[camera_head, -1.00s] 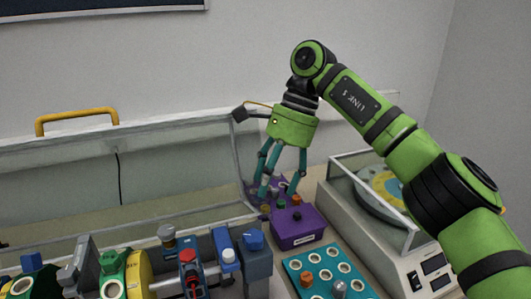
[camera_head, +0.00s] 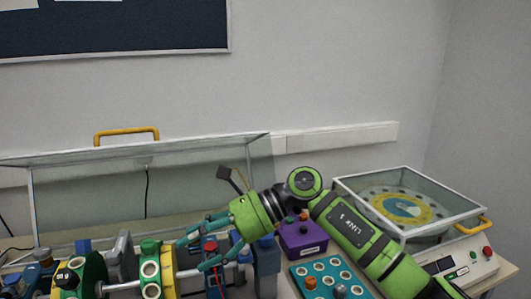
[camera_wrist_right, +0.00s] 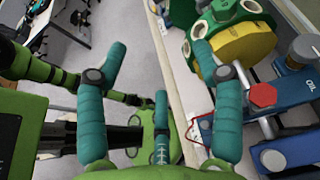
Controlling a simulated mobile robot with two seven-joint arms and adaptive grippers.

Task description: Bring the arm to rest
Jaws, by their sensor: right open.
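My right arm, green with black joints, comes in from the lower right in the head view. Its right gripper (camera_head: 190,247) points left, low over the machine row, with its teal fingers spread and nothing between them. In the right wrist view the open right gripper (camera_wrist_right: 160,62) shows its fingers apart, over the edge between bench and floor. The machine parts lie just beside the right finger there; I cannot tell if they touch. My left gripper is not in view.
A shaft rig with a yellow-green wheel (camera_head: 150,268) and clear raised cover (camera_head: 100,190) stands left. A purple box (camera_head: 303,238), a teal tray (camera_head: 328,280) and a glass-covered turntable (camera_head: 400,208) stand right. In the wrist view, open floor (camera_wrist_right: 130,20) lies left of the bench.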

